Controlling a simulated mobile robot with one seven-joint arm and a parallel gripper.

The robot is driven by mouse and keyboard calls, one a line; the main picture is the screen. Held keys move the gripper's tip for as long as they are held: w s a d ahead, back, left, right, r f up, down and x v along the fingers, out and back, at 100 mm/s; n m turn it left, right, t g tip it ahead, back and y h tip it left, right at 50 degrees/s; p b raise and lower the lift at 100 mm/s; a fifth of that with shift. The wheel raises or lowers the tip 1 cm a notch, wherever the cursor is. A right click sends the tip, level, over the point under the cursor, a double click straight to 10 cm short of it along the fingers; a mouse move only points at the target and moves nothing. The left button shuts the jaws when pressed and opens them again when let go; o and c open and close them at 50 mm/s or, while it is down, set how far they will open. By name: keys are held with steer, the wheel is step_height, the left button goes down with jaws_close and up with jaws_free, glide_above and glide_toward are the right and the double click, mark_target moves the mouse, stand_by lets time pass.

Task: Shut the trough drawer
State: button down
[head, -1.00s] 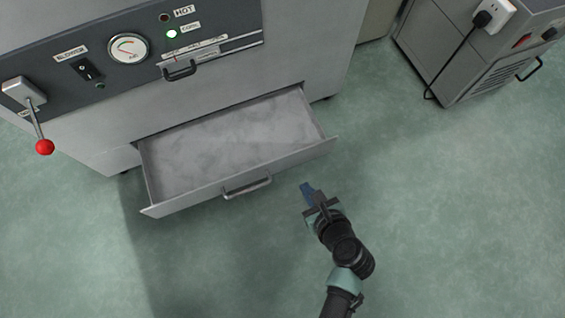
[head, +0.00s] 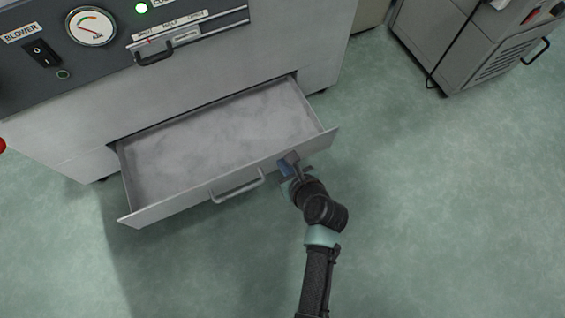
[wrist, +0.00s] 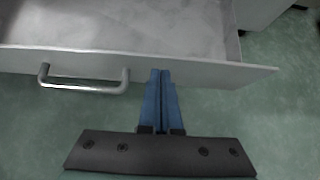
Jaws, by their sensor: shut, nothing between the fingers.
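The trough drawer (head: 150,208) is pulled out from the lower front of the grey machine. Its tray is pale grey and looks empty, with a mottled floor. Its bar handle (head: 238,186) is on the front panel, and it also shows at left in the wrist view (wrist: 84,84). My gripper (head: 287,163) is shut and empty, at the front panel right of the handle. In the wrist view its blue fingers (wrist: 160,76) lie together and their tips overlap the panel (wrist: 205,75). I cannot tell whether they touch it.
The grey machine (head: 200,85) stands behind the drawer, with a gauge (head: 91,27), a black switch (head: 41,53) and a slider handle (head: 154,54). A grey cabinet (head: 455,50) with a cable stands at the upper right. The green floor at right is clear.

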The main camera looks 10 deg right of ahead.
steer(key=shift+w+a, duration=0.15)
steer(key=shift+w, duration=0.45)
